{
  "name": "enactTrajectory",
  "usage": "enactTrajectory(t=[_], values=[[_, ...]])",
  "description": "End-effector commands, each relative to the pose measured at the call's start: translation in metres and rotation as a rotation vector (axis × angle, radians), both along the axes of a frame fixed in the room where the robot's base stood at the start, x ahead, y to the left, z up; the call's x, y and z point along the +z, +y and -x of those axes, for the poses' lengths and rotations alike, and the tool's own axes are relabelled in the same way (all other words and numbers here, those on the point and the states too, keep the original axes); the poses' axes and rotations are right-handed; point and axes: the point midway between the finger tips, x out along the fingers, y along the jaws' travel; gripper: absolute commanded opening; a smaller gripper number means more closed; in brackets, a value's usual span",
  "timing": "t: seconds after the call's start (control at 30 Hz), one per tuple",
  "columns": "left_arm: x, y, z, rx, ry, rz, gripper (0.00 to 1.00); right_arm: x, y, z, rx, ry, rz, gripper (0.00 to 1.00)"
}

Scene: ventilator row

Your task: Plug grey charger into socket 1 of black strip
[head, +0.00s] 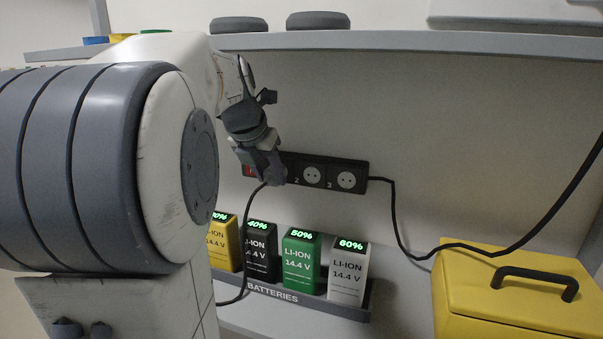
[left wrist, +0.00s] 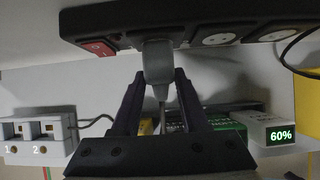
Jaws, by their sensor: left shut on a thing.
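The black strip (head: 328,172) is fixed to the back wall, with a red switch (head: 248,170) at its left end. Sockets 2 (head: 312,176) and 3 (head: 347,180) show empty. My left gripper (head: 262,155) is in front of the strip's left part, shut on the grey charger (head: 273,174). In the left wrist view the charger (left wrist: 158,62) is between the fingers, its far end against or just in front of the strip (left wrist: 180,12) beside the red switch (left wrist: 99,47). It covers socket 1. I cannot tell whether its pins are inserted. My right gripper is not in view.
Below the strip is a tray (head: 303,298) of several batteries. A yellow box (head: 520,292) with a black handle stands at right. A black cable (head: 395,210) leaves the strip's right end. A shelf (head: 420,41) runs above. The left wrist view shows a white two-slot unit (left wrist: 36,138).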

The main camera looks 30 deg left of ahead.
Motion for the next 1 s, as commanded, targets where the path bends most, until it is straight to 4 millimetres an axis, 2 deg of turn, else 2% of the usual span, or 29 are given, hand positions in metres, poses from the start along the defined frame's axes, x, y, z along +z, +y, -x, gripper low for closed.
enactTrajectory(t=[0.33, 0.37, 0.43, 0.47, 1.0], values=[[0.0009, 0.0003, -0.0022, 0.002, -0.007, 0.001, 0.0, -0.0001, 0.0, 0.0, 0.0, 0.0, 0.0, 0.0], [0.0009, 0.0003, -0.0022, 0.002, -0.008, 0.0, 0.47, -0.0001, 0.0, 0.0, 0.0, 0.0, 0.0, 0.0], [0.0009, 0.0004, -0.0021, 0.002, -0.007, -0.001, 0.74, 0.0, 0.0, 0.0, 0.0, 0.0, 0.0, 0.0], [0.0008, 0.0005, -0.0019, 0.002, -0.007, -0.001, 0.79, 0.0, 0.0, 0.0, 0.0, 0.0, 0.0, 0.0], [-0.0007, 0.0, 0.0027, 0.003, -0.003, 0.0, 0.79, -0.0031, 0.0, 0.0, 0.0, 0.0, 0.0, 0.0]])
